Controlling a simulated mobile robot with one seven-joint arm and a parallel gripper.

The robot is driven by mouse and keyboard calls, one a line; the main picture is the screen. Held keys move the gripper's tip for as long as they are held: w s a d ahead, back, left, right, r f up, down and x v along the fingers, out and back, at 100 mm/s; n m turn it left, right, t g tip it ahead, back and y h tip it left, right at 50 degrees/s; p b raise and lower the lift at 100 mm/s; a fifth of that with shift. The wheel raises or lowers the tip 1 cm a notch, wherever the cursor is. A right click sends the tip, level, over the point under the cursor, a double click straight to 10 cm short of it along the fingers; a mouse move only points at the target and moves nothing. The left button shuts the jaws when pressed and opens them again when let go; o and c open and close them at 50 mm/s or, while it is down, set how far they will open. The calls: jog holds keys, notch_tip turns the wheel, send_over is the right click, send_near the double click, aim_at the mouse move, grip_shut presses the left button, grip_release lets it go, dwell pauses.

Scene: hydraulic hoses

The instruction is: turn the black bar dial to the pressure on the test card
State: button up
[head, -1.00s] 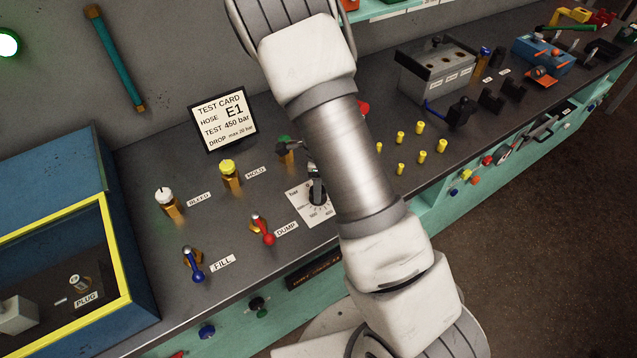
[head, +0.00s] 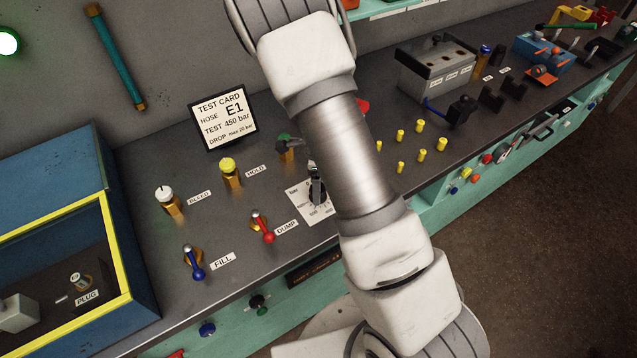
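The test card (head: 224,118) stands at the back of the bench and reads hose E1, test 450 bar, drop max 20 bar. The black bar dial (head: 318,193) sits on a white scale plate (head: 306,203) marked bar, partly hidden by my arm. My gripper (head: 314,172) is at the dial, mostly hidden behind my arm. Its fingers are too small and covered to show whether they grip the knob. The number the dial points to cannot be read.
Left of the dial stand the red DUMP lever (head: 263,230), the blue FILL lever (head: 194,265), the yellow HOLD knob (head: 230,170) and the white BLEED knob (head: 168,200). A green-topped knob (head: 285,148) is just behind the dial. Several yellow pegs (head: 421,156) stand to the right.

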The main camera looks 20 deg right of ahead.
notch_tip(320, 180, up, 17)
jog(key=p, duration=0.1)
jog(key=shift+r+p, duration=0.2)
jog(key=shift+p, duration=0.15)
dwell(0.3)
jog(key=s+r+n+t, duration=0.5)
jog(key=s+r+n, duration=1.2)
jog(key=s+n, duration=0.3)
jog(key=shift+s+r+n+t, duration=0.3)
jog(key=shift+s+n, duration=0.1)
jog(key=shift+n, duration=0.7)
